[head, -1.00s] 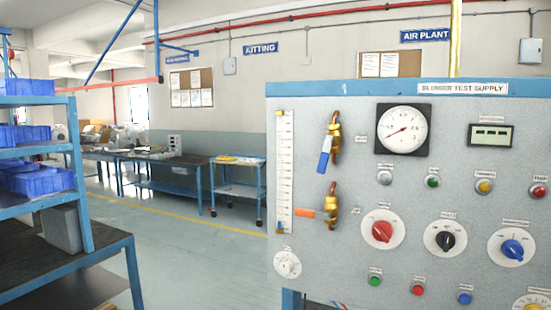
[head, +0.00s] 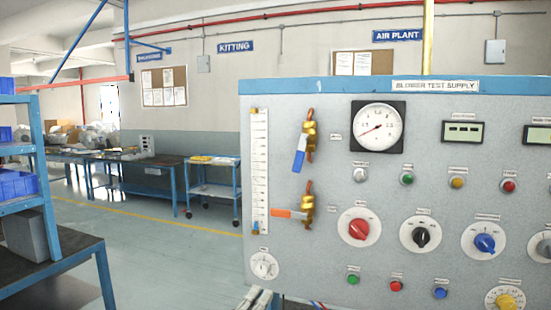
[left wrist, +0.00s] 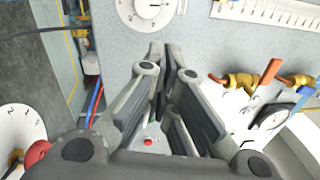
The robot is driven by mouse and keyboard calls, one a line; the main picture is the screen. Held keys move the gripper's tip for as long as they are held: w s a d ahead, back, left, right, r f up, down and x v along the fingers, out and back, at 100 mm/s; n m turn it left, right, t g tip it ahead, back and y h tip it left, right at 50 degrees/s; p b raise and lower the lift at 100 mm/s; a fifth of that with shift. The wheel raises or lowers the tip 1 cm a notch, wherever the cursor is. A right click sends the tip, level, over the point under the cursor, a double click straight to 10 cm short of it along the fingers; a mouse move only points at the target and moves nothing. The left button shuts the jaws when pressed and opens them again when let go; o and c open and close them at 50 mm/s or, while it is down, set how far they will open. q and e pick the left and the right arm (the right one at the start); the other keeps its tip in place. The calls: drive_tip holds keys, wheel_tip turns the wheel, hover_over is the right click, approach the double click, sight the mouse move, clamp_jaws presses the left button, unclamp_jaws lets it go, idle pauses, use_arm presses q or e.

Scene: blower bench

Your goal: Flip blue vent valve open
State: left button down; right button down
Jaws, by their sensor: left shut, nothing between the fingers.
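The blue vent valve has a blue handle (head: 299,160) hanging down and slightly left from its brass body (head: 309,128), on the upper left of the grey panel. Below it a second brass valve has an orange handle (head: 287,213) pointing left. My left gripper (head: 257,297) shows at the bottom edge of the head view, below the small white knob and well below both valves. In the left wrist view my left gripper (left wrist: 166,50) is shut and empty in front of the panel. My right gripper is not in view.
The panel (head: 390,180) carries a gauge (head: 378,127), a vertical scale (head: 260,170), a white knob (head: 264,265) and several dials and buttons. A blue shelf with bins (head: 18,185) stands at left. Open floor lies between it and the panel.

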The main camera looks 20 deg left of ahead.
use_arm(q)
drive_tip(key=d+r+m+h, duration=0.1)
drive_tip(key=r+m+h, duration=0.2)
drive_tip(key=r+m, duration=0.1)
drive_tip(key=w+d+r+m+t+h, duration=0.1)
drive_tip(key=r+m+h, duration=0.1)
drive_tip(key=r+m, duration=0.3)
drive_tip(key=w+d+r+m+t+h, duration=0.1)
drive_tip(key=r+m+h, duration=0.2)
drive_tip(key=r+m, duration=0.2)
wheel_tip(320, 180, up, 2)
drive_tip(key=shift+w+d+r+h, duration=0.1)
drive_tip(key=shift+d+h, duration=0.05)
drive_tip(key=shift+h, duration=0.15)
drive_tip(key=m+g+h, duration=0.7)
drive_tip(key=m+h, duration=0.1)
drive_tip(key=m, duration=1)
approach(298, 162)
drive_tip(key=w+d, duration=0.2)
drive_tip(key=d, duration=0.2)
drive_tip(key=s+a+r+m+g+y, duration=0.3)
drive_tip(key=a+r+m+y, duration=0.35)
drive_tip(key=a+m, duration=0.65)
drive_tip(key=w+d+f+p, duration=0.1)
drive_tip(key=w+d+p, duration=0.5)
drive_tip(key=d, duration=0.5)
drive_tip(key=shift+w+f, duration=0.25)
drive_tip(key=shift+f, duration=0.05)
drive_tip(key=shift+w+h, duration=0.1)
drive_tip(key=shift+h, duration=0.15)
